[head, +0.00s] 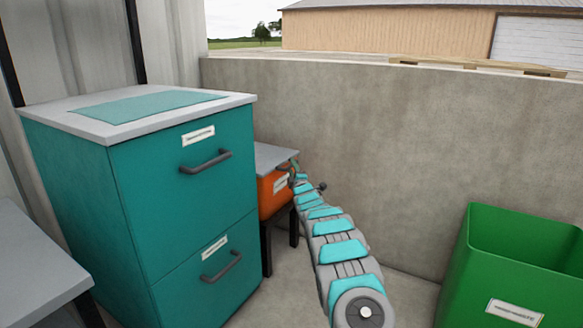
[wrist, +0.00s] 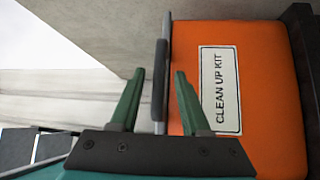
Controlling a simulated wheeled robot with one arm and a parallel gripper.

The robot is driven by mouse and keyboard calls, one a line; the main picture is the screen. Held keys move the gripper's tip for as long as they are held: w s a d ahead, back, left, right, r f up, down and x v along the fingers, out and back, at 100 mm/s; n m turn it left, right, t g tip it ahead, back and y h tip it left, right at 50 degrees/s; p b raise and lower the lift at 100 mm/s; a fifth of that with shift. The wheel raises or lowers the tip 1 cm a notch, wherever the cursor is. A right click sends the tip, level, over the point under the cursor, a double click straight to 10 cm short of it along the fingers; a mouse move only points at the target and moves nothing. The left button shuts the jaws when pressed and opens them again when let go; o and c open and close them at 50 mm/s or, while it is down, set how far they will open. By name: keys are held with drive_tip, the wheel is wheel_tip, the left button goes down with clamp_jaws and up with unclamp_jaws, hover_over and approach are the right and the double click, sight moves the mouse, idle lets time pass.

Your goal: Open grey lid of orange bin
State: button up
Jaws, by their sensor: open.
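The orange bin (head: 268,199) stands on a dark stand beside the teal cabinet, with its grey lid (head: 272,157) lying flat and closed on top. In the wrist view the orange bin (wrist: 268,80) shows turned sideways, with a white "CLEAN UP KIT" label. The grey lid (wrist: 167,40) is seen there edge-on, with a dark handle (wrist: 159,85) along its edge. My gripper (wrist: 159,73) is open, its green fingers on either side of the handle in the picture. Contact cannot be told. In the head view my gripper (head: 292,172) is small at the bin's front right corner.
The teal cabinet (head: 190,185) with two handled drawers stands close left of the bin. A concrete wall (head: 400,150) runs behind. An open green bin (head: 500,275) stands at right. A grey-topped table (head: 35,255) is at lower left.

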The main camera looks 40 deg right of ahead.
drive_tip(key=shift+x, duration=1.15)
drive_tip(key=shift+r, duration=0.1)
clamp_jaws()
idle(0.9)
